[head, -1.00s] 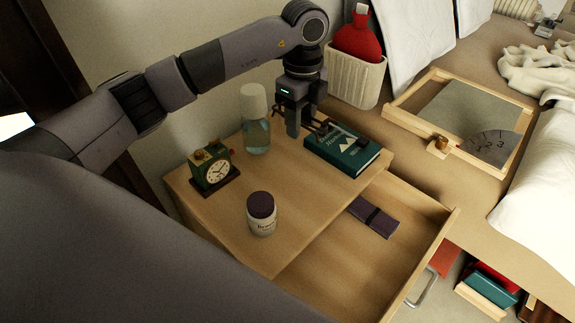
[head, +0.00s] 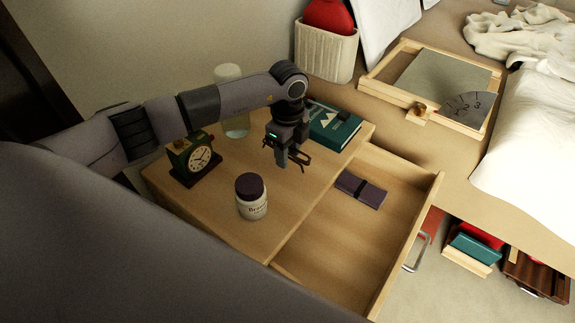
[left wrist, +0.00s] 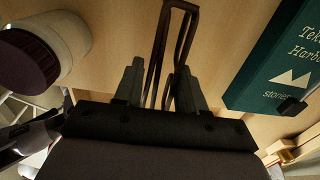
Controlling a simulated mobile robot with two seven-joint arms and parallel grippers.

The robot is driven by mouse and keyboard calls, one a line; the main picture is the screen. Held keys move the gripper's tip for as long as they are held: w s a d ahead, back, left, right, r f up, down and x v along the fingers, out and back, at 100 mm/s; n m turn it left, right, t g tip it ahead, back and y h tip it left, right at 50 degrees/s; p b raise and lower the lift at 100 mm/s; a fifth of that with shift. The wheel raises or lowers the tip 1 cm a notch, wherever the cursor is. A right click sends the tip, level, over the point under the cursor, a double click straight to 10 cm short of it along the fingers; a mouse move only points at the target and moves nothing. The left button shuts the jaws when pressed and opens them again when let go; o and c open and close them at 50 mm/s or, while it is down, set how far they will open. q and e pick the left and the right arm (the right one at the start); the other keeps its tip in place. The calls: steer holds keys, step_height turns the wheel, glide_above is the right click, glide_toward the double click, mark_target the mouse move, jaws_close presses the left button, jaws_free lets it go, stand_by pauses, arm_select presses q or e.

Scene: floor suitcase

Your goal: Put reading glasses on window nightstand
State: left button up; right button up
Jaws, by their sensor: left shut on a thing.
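My left gripper (head: 287,163) is shut on the dark-framed reading glasses (head: 299,157), over the wooden nightstand (head: 225,205) top between the book and the white jar. In the left wrist view the thin frame of the glasses (left wrist: 187,22) sticks out from between the two fingers (left wrist: 158,92). Whether the glasses touch the top I cannot tell. The nightstand's drawer (head: 375,225) is pulled open. My right gripper is not in view.
A green clock (head: 191,158), a bottle (head: 236,126) partly behind my arm, a dark-lidded jar (head: 252,201) and a teal book (head: 335,127) stand or lie on the top. A dark purple case (head: 361,189) lies in the drawer. Bare wood shows in front of the gripper.

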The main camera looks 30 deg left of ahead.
mark_target(288, 174)
arm_select(q)
steer(key=shift+f+b, duration=0.45)
steer(key=shift+f, duration=1.8)
steer(key=shift+f, duration=0.2)
steer(key=o, duration=1)
steer(key=shift+r, duration=0.15)
steer(key=shift+r, duration=0.3)
step_height(288, 174, up, 12)
steer(key=shift+f+p, duration=0.2)
steer(key=shift+p, duration=0.95)
